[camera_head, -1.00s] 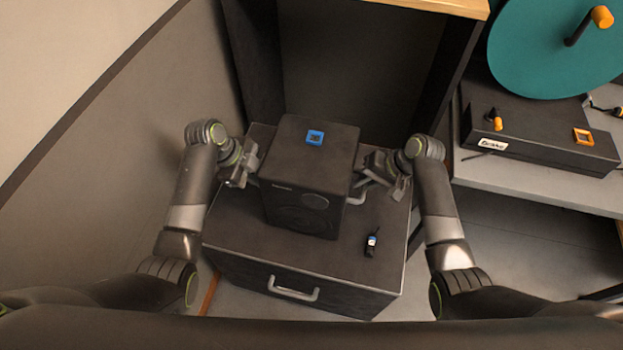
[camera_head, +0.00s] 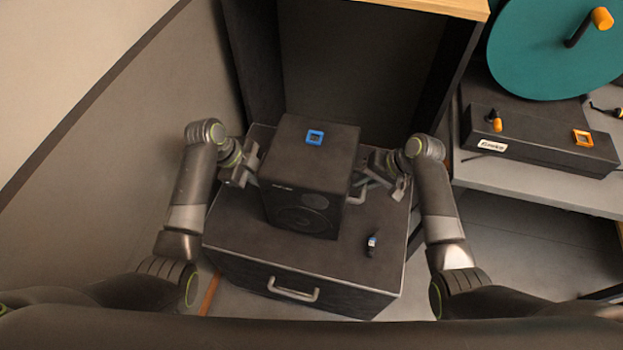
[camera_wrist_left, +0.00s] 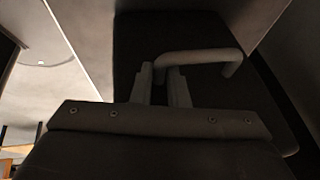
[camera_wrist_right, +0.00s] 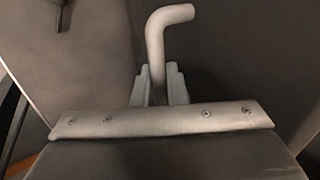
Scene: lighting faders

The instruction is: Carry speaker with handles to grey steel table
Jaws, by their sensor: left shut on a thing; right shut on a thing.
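The black speaker (camera_head: 305,165) is upright, on or just above the black case (camera_head: 235,225); I cannot tell if they touch. A blue square piece (camera_head: 315,137) is on its top. My left gripper (camera_head: 250,178) is at the speaker's left side, shut on a grey side handle (camera_wrist_left: 205,57). My right gripper (camera_head: 365,178) is at its right side, shut on the other grey handle (camera_wrist_right: 157,45). A grey table (camera_head: 530,187) stands at the right.
A small dark device with a blue part (camera_head: 372,243) lies on the case, right of the speaker. The table bears a black box with an orange knob (camera_head: 540,140) and a teal disc (camera_head: 550,45). A wood-topped cabinet (camera_head: 435,6) stands behind; a wall is at the left.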

